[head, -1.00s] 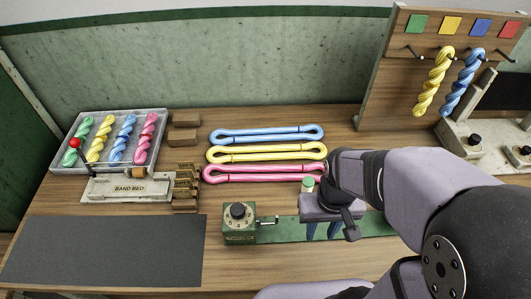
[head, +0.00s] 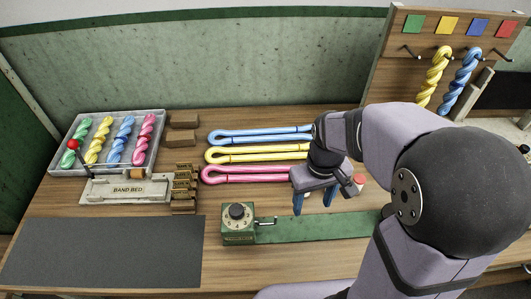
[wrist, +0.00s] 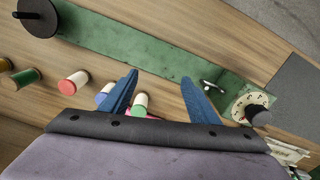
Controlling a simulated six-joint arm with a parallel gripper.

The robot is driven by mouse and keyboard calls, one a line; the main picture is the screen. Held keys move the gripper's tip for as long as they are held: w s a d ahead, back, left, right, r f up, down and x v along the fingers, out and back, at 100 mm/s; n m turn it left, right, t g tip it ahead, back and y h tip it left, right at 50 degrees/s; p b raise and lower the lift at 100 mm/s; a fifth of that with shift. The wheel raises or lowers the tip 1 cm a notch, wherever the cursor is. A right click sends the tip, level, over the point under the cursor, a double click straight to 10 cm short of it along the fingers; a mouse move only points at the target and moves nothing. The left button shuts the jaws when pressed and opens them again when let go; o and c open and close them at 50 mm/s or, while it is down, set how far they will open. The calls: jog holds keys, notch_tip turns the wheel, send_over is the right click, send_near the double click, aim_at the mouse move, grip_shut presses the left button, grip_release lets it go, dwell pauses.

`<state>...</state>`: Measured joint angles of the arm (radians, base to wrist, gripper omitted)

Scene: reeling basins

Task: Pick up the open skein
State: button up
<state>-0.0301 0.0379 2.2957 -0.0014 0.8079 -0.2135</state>
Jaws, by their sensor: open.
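Three open skeins lie as flat, elongated loops on the table in the head view: a blue one (head: 240,136), a yellow one (head: 235,157) and a pink one (head: 235,179). My arm hides their right ends. My gripper (head: 313,202) has its blue fingers apart and pointing down, just in front of the pink skein's right part.
A green strip (head: 320,229) with a crank dial box (head: 238,222) lies in front. Coloured-top bobbins, including a red one (wrist: 72,84), stand near my fingers. A tray (head: 62,163) of twisted skeins is left; a peg board (head: 385,80) is right.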

jog(key=w+a+n, duration=0.4)
jog(key=w+n, duration=0.3)
jog(key=w, duration=0.9)
jog(key=n, duration=0.7)
send_over(265, 149)
jog(key=d, duration=0.1)
jog(key=shift+s+f, duration=0.2)
jog(key=shift+f, duration=0.3)
jog(key=shift+s+f, duration=0.15)
jog(key=shift+f, duration=0.35)
jog(key=shift+w+a+f+n, duration=0.2)
jog(key=shift+w+a+n, duration=0.25)
jog(key=shift+n, duration=0.25)
jog(key=shift+s+f+p, duration=0.1)
jog(key=shift+f+p, duration=1.75)
jog(key=shift+f, duration=1.8)
jog(key=c, duration=0.8)
